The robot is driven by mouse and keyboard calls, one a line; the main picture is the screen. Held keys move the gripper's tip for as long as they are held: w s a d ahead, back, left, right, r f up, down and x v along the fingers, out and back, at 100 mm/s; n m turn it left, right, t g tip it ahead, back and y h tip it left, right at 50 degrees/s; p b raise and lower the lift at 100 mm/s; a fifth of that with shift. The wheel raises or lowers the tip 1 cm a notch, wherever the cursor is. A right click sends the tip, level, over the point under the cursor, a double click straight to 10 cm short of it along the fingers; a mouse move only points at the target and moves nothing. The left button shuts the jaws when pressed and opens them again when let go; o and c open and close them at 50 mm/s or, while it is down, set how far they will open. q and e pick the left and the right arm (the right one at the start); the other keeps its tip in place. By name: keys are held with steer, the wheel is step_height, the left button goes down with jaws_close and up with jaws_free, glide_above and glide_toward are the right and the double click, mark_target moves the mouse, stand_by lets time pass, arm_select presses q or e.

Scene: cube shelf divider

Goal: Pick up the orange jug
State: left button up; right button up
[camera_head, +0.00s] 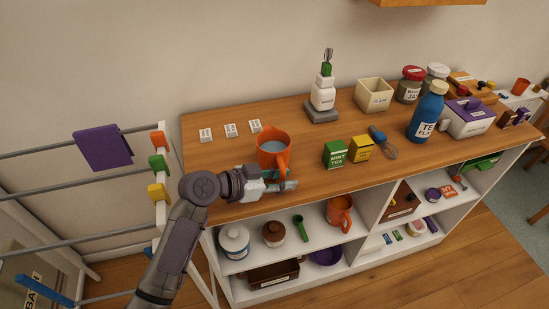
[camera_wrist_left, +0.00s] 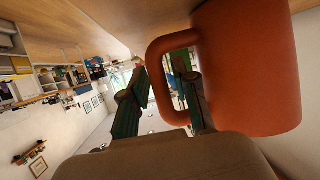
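The orange jug (camera_head: 270,147) stands upright on the wooden counter near its front left, with clear or pale contents visible inside. Its handle faces the front right. My left gripper (camera_head: 284,181) is low at the counter's front edge beside the handle. In the left wrist view the jug (camera_wrist_left: 255,65) fills the right side. There my left gripper (camera_wrist_left: 168,88) has one finger outside the handle and one in the gap between handle and body. The fingers are apart, with room around the handle. My right gripper is not in view.
A green tea box (camera_head: 334,154) and yellow box (camera_head: 360,149) stand right of the jug. Another orange jug (camera_head: 340,213) sits on the shelf below. A rack (camera_head: 70,190) stands at left.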

mark_target(283, 167)
arm_select(q)
jaws_close()
steer(key=shift+r, duration=0.15)
steer(key=shift+r, duration=0.25)
step_height(283, 167, up, 4)
steer(key=shift+f+b, duration=0.1)
steer(key=shift+b, duration=0.2)
steer(key=s+d+r, duration=0.3)
steer(key=d+r, duration=0.3)
steer(key=d, duration=0.5)
steer(key=shift+d+r+b, duration=0.2)
steer(key=shift+r+b, duration=0.1)
steer(key=shift+b, duration=0.1)
